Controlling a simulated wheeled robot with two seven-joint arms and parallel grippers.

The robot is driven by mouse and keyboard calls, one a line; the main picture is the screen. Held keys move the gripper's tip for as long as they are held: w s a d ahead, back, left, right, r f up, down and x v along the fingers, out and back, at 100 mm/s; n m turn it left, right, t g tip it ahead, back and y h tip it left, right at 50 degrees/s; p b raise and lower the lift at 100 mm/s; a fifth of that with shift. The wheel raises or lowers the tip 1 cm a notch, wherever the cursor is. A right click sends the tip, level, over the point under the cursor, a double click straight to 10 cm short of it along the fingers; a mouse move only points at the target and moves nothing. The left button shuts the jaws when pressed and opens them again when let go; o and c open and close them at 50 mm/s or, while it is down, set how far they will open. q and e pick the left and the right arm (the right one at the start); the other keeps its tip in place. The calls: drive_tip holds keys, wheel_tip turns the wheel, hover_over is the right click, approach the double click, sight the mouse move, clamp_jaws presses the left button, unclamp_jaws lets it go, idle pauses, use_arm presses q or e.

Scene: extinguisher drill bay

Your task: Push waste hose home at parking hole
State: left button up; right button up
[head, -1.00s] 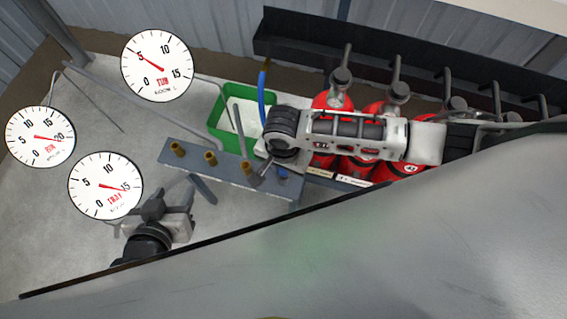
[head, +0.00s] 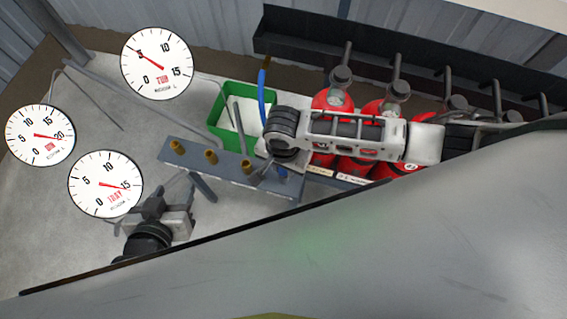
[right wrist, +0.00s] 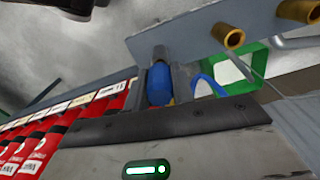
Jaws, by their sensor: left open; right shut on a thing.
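The blue waste hose (head: 261,92) arcs from the green tub toward my right gripper in the head view. Its blue end piece (right wrist: 159,84) sits between my right gripper's fingers (right wrist: 166,85), which are shut on it. The grey tip of that end meets the grey bar (right wrist: 190,38); how deep it sits in the parking hole cannot be told. In the head view my right gripper (head: 268,168) is at the right end of the bar (head: 228,172), largely hidden by its own wrist. My left gripper (head: 167,205) is open and empty, below the bar's left part.
Brass fittings (head: 211,156) stand on the bar. A green tub (head: 214,127) is behind it. Red extinguishers (head: 333,100) stand in a row under my right arm. Three round gauges, marked TUB (head: 157,63), TRAY (head: 105,184) and an unclear one (head: 40,135), overlay the left.

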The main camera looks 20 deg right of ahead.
drive_tip(key=shift+p, duration=0.3)
drive_tip(key=shift+f+b, duration=0.4)
drive_tip(key=shift+f, duration=0.4)
idle(0.4)
drive_tip(key=o, duration=1.1)
wheel_tip(320, 180, up, 16)
drive_tip(key=p, duration=0.2)
drive_tip(key=shift+p, duration=0.4)
